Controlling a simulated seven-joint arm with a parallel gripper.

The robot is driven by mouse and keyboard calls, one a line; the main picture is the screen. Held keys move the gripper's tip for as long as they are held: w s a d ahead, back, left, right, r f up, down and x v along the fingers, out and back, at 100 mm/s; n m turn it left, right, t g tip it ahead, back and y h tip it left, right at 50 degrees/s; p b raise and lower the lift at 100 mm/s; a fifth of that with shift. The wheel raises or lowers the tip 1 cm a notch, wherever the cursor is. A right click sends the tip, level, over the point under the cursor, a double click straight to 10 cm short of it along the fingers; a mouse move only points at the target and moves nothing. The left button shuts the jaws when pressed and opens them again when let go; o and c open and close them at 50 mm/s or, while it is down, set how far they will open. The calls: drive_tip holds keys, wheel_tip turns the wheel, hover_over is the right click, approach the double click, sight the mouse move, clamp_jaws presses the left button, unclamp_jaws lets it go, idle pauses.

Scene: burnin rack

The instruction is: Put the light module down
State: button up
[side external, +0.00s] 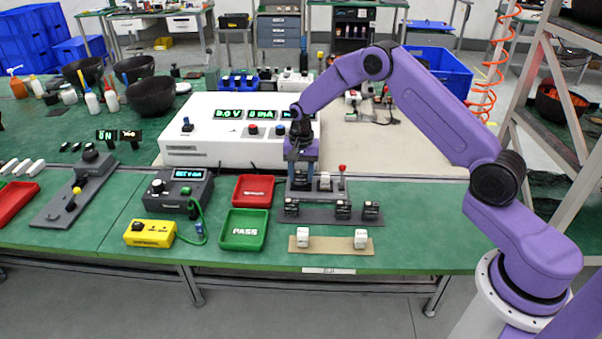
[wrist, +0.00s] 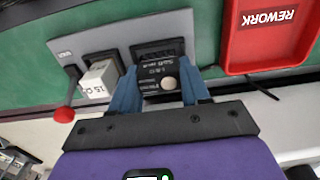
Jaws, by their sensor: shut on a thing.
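My gripper (side external: 302,170) is over the grey load fixture (side external: 297,196), at the front of the large white power unit. In the wrist view, my gripper (wrist: 160,88) has its two blue fingers shut on a black module (wrist: 158,76) with white print and a pale round spot. The held module is over or at a dark socket (wrist: 158,48) on the fixture plate; I cannot tell whether it touches. Beside it a white module (wrist: 99,82) marked 15 sits in the other socket. In the side view the fingers largely hide the held module.
A red-knobbed lever (side external: 342,168) stands right of the white module. Several black modules (side external: 343,210) stand on a dark strip in front. Two white modules (side external: 302,238) stand on a tan board (side external: 331,246). A red REWORK tray (side external: 253,204) and green PASS tray (side external: 245,243) lie left.

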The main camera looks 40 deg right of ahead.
sight(301, 171)
drive_tip(key=shift+f, duration=0.1)
drive_tip(key=o, duration=1.1)
drive_tip(key=shift+c, duration=0.2)
wheel_tip(301, 171, up, 12)
drive_tip(key=shift+r, duration=0.2)
